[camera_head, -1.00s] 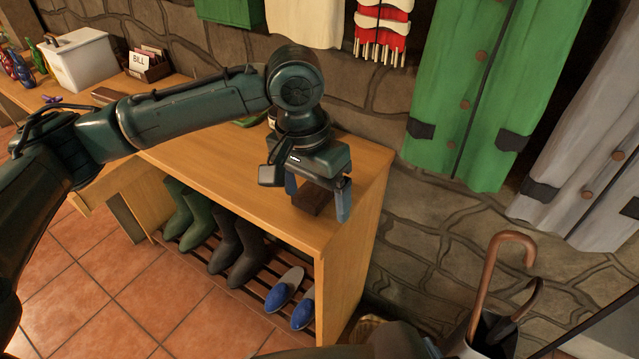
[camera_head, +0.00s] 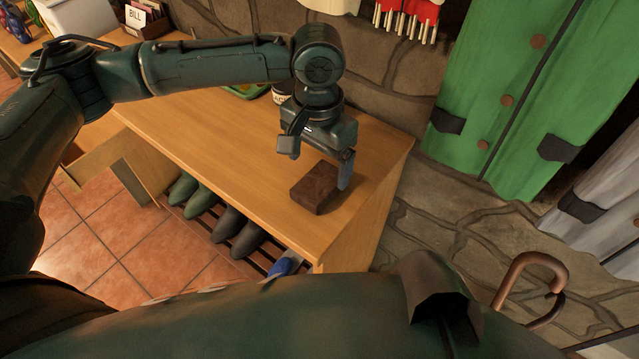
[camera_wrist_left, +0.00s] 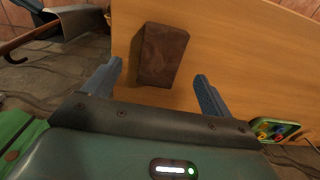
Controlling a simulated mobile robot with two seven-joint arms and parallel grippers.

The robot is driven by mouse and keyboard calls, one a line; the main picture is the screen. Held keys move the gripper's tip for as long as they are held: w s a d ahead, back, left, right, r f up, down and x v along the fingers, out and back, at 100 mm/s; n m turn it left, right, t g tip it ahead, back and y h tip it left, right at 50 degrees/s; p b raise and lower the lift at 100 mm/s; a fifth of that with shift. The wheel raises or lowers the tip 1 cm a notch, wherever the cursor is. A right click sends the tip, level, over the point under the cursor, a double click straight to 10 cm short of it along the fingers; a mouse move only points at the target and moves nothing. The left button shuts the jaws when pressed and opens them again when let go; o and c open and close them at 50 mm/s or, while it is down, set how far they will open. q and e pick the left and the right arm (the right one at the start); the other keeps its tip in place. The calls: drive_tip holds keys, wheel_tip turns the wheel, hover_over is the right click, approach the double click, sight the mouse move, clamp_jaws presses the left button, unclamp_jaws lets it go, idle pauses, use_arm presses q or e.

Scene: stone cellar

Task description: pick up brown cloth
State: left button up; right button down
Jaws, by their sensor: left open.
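The brown cloth (camera_head: 314,187) is a dark, folded, block-like bundle. It lies on the wooden bench top near its right end. My left gripper (camera_head: 322,166) is above and slightly behind it, pointing down, with nothing in its jaws. In the left wrist view the cloth (camera_wrist_left: 163,54) lies beyond and between the two spread blue fingers of my left gripper (camera_wrist_left: 158,72); they do not appear to touch it. My right gripper does not show.
The wooden bench (camera_head: 190,130) has free room left of the cloth. A green tray (camera_wrist_left: 275,130) lies toward the wall. Boots (camera_head: 229,226) stand on a rack below. A dark green arm link of mine crosses the bottom.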

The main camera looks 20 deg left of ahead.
sight(319, 182)
use_arm(q)
drive_tip(key=f, duration=0.5)
drive_tip(key=shift+w+f, duration=0.2)
drive_tip(key=shift+f, duration=0.1)
drive_tip(key=shift+c, duration=0.3)
drive_tip(key=c, duration=1)
